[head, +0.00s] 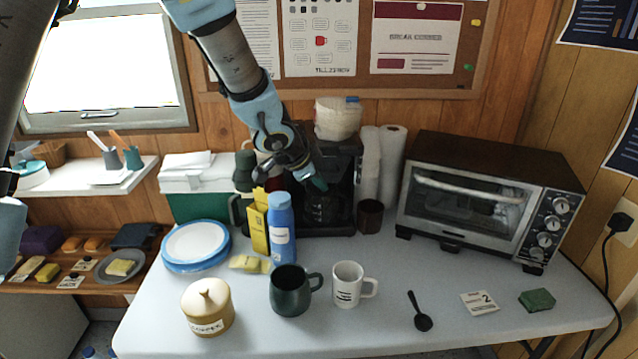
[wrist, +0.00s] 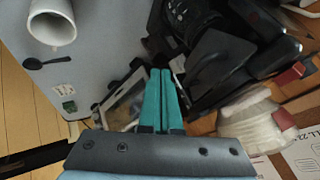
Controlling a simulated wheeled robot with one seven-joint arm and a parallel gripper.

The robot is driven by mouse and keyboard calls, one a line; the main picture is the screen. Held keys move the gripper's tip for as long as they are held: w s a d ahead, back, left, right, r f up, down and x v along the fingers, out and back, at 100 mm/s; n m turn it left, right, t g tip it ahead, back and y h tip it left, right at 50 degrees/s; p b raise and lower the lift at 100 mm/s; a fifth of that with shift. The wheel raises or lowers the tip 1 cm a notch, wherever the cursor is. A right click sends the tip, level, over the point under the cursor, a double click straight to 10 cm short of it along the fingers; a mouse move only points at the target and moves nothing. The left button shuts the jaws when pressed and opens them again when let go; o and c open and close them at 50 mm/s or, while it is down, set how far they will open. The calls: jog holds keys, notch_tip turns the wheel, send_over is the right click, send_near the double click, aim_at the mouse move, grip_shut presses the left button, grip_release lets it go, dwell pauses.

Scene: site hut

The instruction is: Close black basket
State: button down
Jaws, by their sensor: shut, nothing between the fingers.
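A black coffee maker (head: 345,148) stands at the back of the table, with a dark carafe (head: 322,210) low in its front. In the wrist view, a dark, smooth part (wrist: 219,62) of the coffee maker lies right of my fingers. It looks like the black basket, but I cannot tell for sure how far it is open. In the head view my arm hides much of that area. My gripper (head: 319,184) is in front of the coffee maker, its teal fingers closed together and empty; they also show in the wrist view (wrist: 163,73). I cannot tell whether they touch it.
A toaster oven (head: 470,205) stands at right, with paper rolls (head: 390,160) and a dark red cup (head: 370,216) between. A blue bottle (head: 281,235), yellow carton (head: 259,222), green mug (head: 290,291) and white mug (head: 347,285) stand in front.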

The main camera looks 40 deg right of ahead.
jog(key=p+v, duration=0.2)
jog(key=v, duration=0.7)
jog(key=shift+w, duration=0.1)
jog(key=w+a+n+t+y, duration=0.1)
jog(key=w+a+n+y, duration=0.2)
jog(key=a, duration=0.5)
jog(key=w+a+f+n+t, duration=0.1)
jog(key=w+a+n, duration=0.3)
jog(key=w+a, duration=0.25)
jog(key=w+a+n+t+y, duration=0.1)
jog(key=w+a+n+y, duration=0.2)
jog(key=a, duration=0.5)
jog(key=s+a+n+g, duration=0.1)
jog(key=s+a+n, duration=0.2)
jog(key=a+n, duration=0.3)
jog(key=s+a+f+n+g+y, duration=0.1)
jog(key=a+n, duration=0.6)
jog(key=a, duration=1)
jog(key=shift+s+a+f+g+y, duration=0.25)
jog(key=shift+s+g, duration=0.35)
jog(key=shift+s, duration=0.5)
